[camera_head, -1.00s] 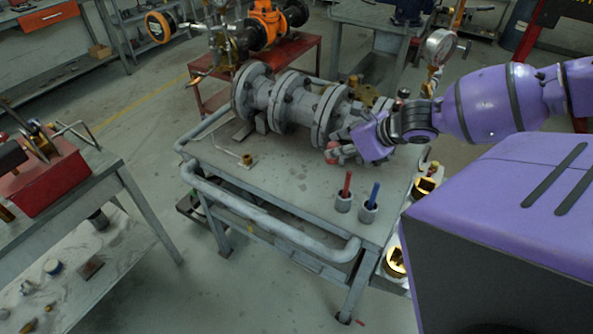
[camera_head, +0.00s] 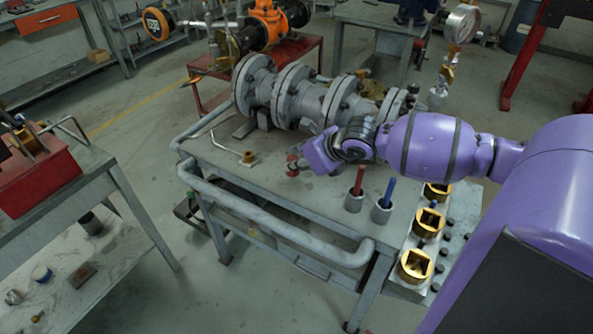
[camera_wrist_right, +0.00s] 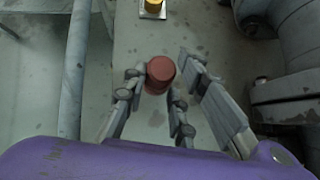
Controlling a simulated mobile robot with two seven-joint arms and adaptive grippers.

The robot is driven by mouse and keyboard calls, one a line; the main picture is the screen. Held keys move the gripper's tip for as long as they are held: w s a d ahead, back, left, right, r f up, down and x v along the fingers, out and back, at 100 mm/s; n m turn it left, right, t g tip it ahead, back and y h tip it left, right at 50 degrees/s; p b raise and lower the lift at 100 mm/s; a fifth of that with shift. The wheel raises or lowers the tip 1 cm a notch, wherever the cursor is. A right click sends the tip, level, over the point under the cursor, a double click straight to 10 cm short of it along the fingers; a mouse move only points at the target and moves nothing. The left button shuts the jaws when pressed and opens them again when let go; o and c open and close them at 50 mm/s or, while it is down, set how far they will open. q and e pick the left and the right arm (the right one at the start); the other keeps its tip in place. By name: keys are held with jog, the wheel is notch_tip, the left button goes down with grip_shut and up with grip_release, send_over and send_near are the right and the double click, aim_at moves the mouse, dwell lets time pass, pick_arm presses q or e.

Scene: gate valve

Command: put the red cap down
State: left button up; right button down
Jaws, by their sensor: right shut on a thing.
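The red cap (camera_wrist_right: 160,72) is between the fingers of my right gripper (camera_wrist_right: 158,85) in the right wrist view. In the head view the red cap (camera_head: 292,165) shows small at the tip of my right gripper (camera_head: 300,163), over the grey bench top (camera_head: 250,178). The gripper is shut on the cap. I cannot tell whether the cap touches the bench top. My left gripper is not in view.
The grey flanged valve assembly (camera_head: 290,95) lies behind the gripper. Cups with a red marker (camera_head: 357,190) and a blue marker (camera_head: 385,200) stand to its right. A small brass fitting (camera_head: 249,157) is to its left, and a pipe rail (camera_head: 270,222) runs along the front edge.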

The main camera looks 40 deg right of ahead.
aim_at(298, 170)
jog(key=shift+f, duration=1.55)
jog(key=shift+f, duration=0.15)
jog(key=c, duration=1.3)
grip_release()
jog(key=shift+c, duration=0.2)
